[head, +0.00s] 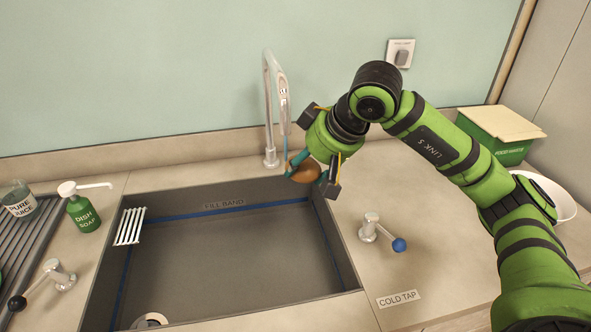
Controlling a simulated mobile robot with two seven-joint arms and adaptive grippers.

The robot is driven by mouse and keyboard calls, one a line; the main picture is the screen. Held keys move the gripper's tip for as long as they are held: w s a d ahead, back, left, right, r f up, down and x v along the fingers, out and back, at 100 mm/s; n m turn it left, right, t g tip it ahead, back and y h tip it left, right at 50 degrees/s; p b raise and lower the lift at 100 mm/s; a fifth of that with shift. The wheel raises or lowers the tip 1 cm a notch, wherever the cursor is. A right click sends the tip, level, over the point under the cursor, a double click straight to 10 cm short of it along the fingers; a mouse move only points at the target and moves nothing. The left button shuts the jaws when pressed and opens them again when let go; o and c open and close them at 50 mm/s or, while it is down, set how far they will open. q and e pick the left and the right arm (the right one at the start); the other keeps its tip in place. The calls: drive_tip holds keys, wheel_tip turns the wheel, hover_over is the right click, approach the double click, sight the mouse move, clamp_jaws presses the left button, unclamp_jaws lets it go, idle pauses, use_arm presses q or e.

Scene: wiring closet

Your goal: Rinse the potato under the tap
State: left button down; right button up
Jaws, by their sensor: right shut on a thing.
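A brown potato (307,171) is held in my right gripper (304,168), whose fingers are shut on it. The gripper is over the back right corner of the grey sink (230,255), just right of and below the tap spout (283,98). The silver tap (270,120) stands behind the sink, and no water stream can be made out. My left gripper is not in view.
A green dish soap bottle (84,210), a juice glass (18,202) and a lever with a dark knob (48,278) are left of the sink. A white rack (130,226) hangs at its left wall. A food waste box (500,135) and white bowl (555,195) stand right.

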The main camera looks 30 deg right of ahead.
drive_tip(key=s+d+b, duration=0.1)
drive_tip(key=s+b, duration=0.2)
drive_tip(key=s, duration=0.4)
drive_tip(key=shift+d+b, duration=0.25)
drive_tip(key=shift+b, duration=0.05)
drive_tip(key=shift+s, duration=0.1)
idle(1.1)
drive_tip(key=s+d+r, duration=0.1)
drive_tip(key=s+r, duration=0.3)
drive_tip(key=shift+s, duration=0.4)
idle(0.4)
